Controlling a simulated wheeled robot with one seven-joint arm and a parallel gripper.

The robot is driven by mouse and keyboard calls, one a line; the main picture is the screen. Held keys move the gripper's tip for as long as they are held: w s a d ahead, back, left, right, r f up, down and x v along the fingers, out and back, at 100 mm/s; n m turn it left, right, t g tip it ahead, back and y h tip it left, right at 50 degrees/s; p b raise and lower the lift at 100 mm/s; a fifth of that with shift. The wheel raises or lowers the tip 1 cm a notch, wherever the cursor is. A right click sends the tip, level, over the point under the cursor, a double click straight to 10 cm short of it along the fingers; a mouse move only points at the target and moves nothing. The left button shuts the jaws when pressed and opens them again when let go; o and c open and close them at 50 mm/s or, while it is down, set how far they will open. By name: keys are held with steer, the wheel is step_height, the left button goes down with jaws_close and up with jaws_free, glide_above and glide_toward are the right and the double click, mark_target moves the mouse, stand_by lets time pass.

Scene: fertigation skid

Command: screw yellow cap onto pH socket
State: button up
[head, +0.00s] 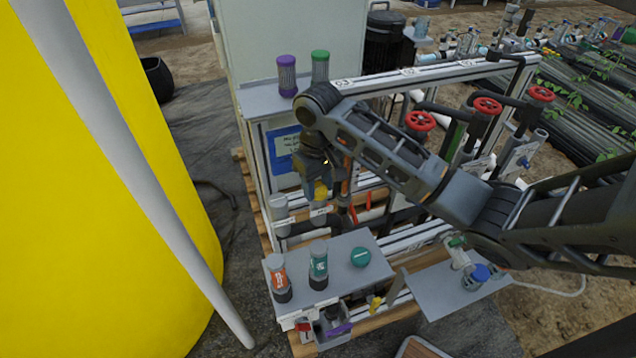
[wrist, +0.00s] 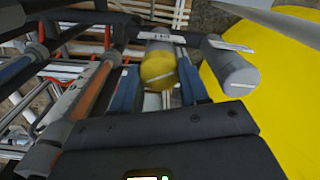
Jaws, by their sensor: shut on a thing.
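The yellow cap (head: 321,191) is between the fingers of my gripper (head: 322,180), which is shut on it. In the wrist view the cap (wrist: 158,68) sits between my blue fingers (wrist: 158,82). A labelled grey upright socket (head: 319,211) stands directly below the cap in the head view. In the wrist view this socket (wrist: 161,46) lines up just beyond the cap. I cannot read its label or tell whether the cap's thread is engaged.
A second grey capped-looking cylinder (wrist: 232,68) stands beside the socket. Red valve wheels (head: 420,121) and pipes are to the right. A large yellow tank (head: 90,200) fills the left.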

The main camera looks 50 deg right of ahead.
steer(key=shift+r+m+p, duration=0.1)
steer(key=shift+m+p, duration=0.9)
steer(key=shift+p, duration=0.1)
steer(key=shift+m, duration=0.3)
steer(key=shift+p, duration=0.65)
steer(key=shift+m, duration=0.4)
steer(key=shift+m+p, duration=0.8)
steer(key=shift+p, duration=0.35)
steer(key=shift+m, duration=0.3)
steer(key=shift+p, duration=0.55)
